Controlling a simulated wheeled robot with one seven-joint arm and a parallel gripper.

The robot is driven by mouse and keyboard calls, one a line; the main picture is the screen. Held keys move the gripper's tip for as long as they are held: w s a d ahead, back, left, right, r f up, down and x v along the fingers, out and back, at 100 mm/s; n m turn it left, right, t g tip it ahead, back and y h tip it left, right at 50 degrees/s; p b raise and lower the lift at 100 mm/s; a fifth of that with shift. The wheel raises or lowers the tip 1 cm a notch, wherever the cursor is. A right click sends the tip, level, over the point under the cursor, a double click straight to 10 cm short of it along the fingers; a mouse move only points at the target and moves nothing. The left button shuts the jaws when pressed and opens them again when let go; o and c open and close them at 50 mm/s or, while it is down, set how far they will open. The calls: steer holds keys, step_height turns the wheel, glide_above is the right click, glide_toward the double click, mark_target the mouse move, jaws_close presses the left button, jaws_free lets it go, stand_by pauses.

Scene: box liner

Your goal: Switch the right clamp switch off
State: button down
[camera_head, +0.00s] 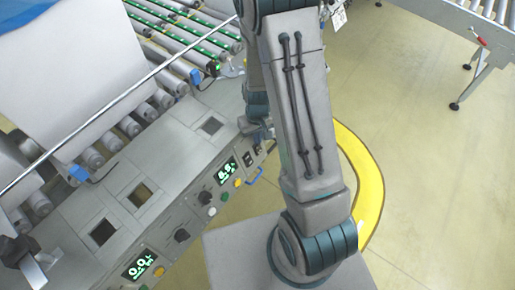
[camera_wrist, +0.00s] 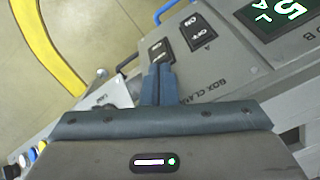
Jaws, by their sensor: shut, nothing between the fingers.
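The control panel has two dark clamp rocker switches near the "BOX CLAMP" lettering. In the wrist view the clamp switch farther from the display, the right one (camera_wrist: 160,49), is just beyond my fingertips and partly covered by them. The right switch's position is unclear. In the head view my arm and gripper (camera_head: 258,135) reach the panel's far end, and the switches are small there.
A lit green display (camera_head: 227,170) is next to the switches, with knobs and coloured buttons along the panel. A blue handle (camera_head: 254,177) sticks out from the panel edge. Rollers (camera_head: 190,45) lie behind. Yellow-marked floor (camera_head: 365,165) is open at right.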

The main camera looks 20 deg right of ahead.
steer(key=shift+f+b, duration=0.3)
steer(key=shift+f, duration=0.05)
steer(key=shift+r, duration=0.15)
step_height(320, 180, up, 7)
steer(key=p, duration=0.5)
stand_by(0.3)
